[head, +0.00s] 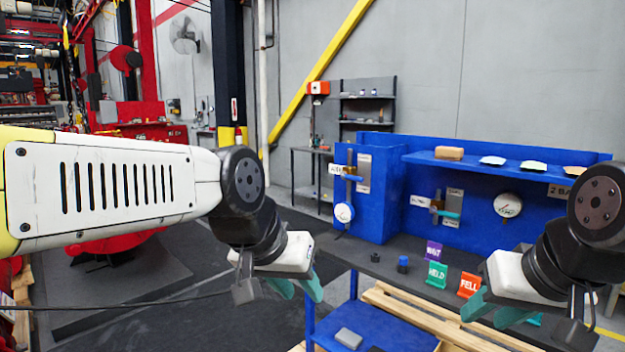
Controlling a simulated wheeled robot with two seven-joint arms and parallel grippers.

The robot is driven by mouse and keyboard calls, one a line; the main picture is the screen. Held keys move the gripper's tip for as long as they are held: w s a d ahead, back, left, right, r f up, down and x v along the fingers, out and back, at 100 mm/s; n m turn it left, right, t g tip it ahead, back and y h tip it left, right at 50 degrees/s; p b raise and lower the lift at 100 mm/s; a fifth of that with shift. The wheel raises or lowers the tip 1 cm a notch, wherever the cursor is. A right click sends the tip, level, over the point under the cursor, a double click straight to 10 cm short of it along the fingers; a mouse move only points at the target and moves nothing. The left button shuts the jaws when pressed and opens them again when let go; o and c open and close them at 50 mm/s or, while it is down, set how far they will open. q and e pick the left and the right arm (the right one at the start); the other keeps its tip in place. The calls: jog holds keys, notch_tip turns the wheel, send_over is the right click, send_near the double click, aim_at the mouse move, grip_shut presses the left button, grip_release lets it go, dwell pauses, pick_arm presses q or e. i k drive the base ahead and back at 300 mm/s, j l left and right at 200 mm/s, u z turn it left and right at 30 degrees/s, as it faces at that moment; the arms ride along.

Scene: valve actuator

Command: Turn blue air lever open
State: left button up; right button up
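A valve with a teal-blue lever (448,214) is on the blue panel of the bench, right of a small white label. The lever sticks out roughly sideways to the right. A second brass valve (350,172) is on the blue box at the left, above a round gauge; its handle is too small to make out clearly. My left gripper (304,292) hangs in front of the bench, left of both valves, its teal fingers apart and empty. My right gripper (494,312) is low at the right, in front of the signs, its teal fingers apart and empty. Neither touches a valve.
Purple (433,249), green (437,274) and orange (468,285) signs stand on the dark bench top near a small blue-capped item (403,264). A gauge (508,205) is on the panel under a blue shelf (480,162). Wooden planks (410,317) lie along the front.

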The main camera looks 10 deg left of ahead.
aim_at(342, 174)
jog(key=u, duration=0.3)
jog(key=i, duration=1.1)
jog(key=z, duration=0.05)
